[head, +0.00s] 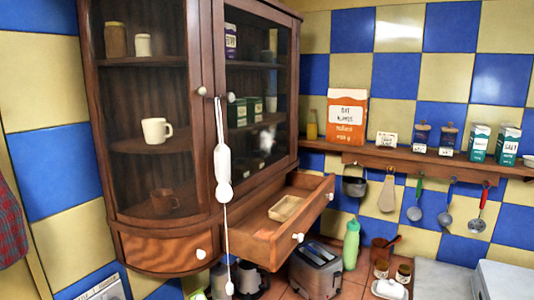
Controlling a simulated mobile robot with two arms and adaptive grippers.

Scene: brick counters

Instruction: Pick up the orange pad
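A small flat orange shape, which looks like the orange pad (266,230), lies in the left end of the open drawer (320,197) under the wall cabinet. Its edges are hard to make out at this size. A pale tan tray or box (285,208) lies in the same drawer, further right and apart from the orange shape. Neither of my grippers shows in the head view.
A white object on a cord (223,165) hangs from the cabinet door knob, just left of the drawer. A toaster (316,270) and green bottle (351,245) stand below on the counter. A shelf (420,160) with hanging utensils runs right. Space above the drawer's right part looks clear.

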